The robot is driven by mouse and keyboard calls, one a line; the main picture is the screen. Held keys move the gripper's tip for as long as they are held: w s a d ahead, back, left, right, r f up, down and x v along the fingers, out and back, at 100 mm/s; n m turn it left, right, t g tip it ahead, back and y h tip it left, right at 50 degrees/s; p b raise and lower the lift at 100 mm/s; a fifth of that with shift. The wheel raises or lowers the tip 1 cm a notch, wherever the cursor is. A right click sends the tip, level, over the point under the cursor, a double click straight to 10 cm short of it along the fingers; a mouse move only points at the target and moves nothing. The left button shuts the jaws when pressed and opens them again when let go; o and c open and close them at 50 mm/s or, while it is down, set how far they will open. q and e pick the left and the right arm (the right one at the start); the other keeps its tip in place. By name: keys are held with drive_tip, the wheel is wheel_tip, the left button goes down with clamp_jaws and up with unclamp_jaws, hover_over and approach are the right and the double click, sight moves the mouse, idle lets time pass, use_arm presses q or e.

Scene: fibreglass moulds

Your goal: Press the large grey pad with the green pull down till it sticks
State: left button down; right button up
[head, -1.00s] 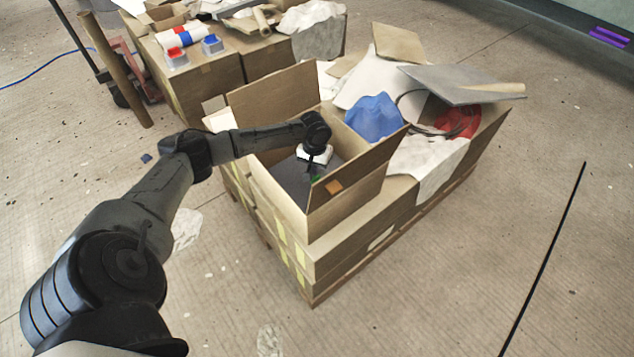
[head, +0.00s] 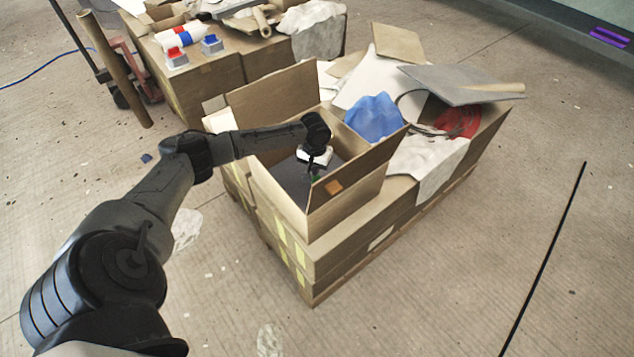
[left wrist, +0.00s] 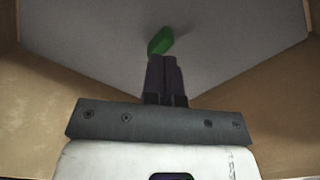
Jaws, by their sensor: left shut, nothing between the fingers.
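The large grey pad (head: 292,178) lies inside the open cardboard box (head: 340,213), its surface dark in the head view. It shows as a broad grey sheet (left wrist: 225,40) in the left wrist view. The green pull (left wrist: 160,41) stands on the pad just beyond my left fingertips; a bit of it also shows in the head view (head: 315,178). My left gripper (head: 311,174) reaches down into the box, shut and empty, with its fingertips at or very near the pad by the pull. I cannot tell whether they touch. My right gripper is not in view.
Box flaps stand up at the back (head: 272,97) and front right (head: 357,170) of my left gripper. Blue cloth (head: 374,117), a red cloth (head: 460,122) and a grey board (head: 455,84) lie to the right.

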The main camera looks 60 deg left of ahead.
use_arm(q)
drive_tip(key=shift+f, duration=0.4)
drive_tip(key=shift+f, duration=0.65)
idle(0.6)
drive_tip(key=shift+r, duration=0.1)
drive_tip(key=shift+r+p, duration=0.6)
drive_tip(key=shift+p, duration=0.25)
wheel_tip(320, 180, up, 6)
drive_tip(key=p, duration=0.7)
drive_tip(key=shift+f+p, duration=0.25)
drive_tip(key=shift+p, duration=0.05)
drive_tip(key=shift+r, duration=0.15)
